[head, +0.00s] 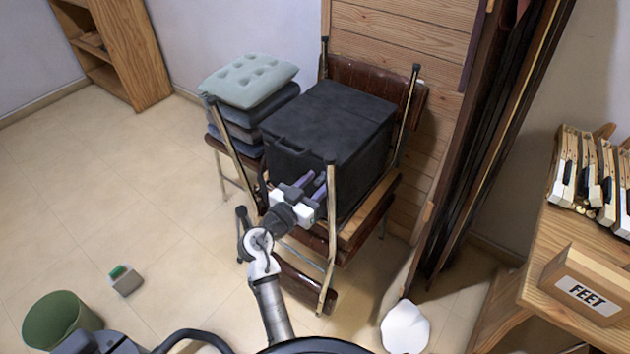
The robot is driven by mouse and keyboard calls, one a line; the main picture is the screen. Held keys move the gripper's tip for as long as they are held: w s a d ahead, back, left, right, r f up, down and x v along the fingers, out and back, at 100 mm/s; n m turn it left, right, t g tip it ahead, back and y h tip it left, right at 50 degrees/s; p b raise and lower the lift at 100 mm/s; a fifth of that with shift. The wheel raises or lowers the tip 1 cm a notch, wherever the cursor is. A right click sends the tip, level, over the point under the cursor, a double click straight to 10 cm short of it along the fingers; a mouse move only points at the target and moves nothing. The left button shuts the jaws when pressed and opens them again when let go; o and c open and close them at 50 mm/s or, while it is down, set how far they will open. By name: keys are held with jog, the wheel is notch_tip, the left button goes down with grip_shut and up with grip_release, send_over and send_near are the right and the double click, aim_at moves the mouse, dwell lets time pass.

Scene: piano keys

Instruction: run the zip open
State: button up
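A large black box-shaped case (330,118) sits on a brown chair with metal legs, in the middle of the head view. A seam runs around it below its top. I cannot make out a zip or its pull at this size. My gripper (316,181) is at the lower front of the case, between the chair's front uprights. Its two purple fingers point up towards the case's front face. I cannot tell whether they touch the case, or whether anything is between them. My gripper's body hides part of the case's lower front.
Metal chair legs (331,240) stand close beside my gripper. Cushions (248,82) are stacked left of the case. A wooden table (560,245) with piano keys and a FEET box (590,285) is at right. A green bin (62,318) stands at lower left; the left floor is mostly clear.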

jog(key=shift+w, duration=0.1)
grip_shut()
dwell(0.3)
jog(key=b, duration=1.3)
send_near(267, 142)
jog(key=w+d, duration=0.1)
jog(key=d, duration=0.1)
jog(key=w+d, duration=0.2)
jog(key=shift+w+d+f, duration=0.15)
jog(key=shift+w+f, duration=0.1)
jog(key=shift+w+a+r+b, duration=0.1)
jog(key=shift+w+a+b, duration=0.2)
jog(key=shift+a, duration=0.15)
jog(key=shift+a+r, duration=0.1)
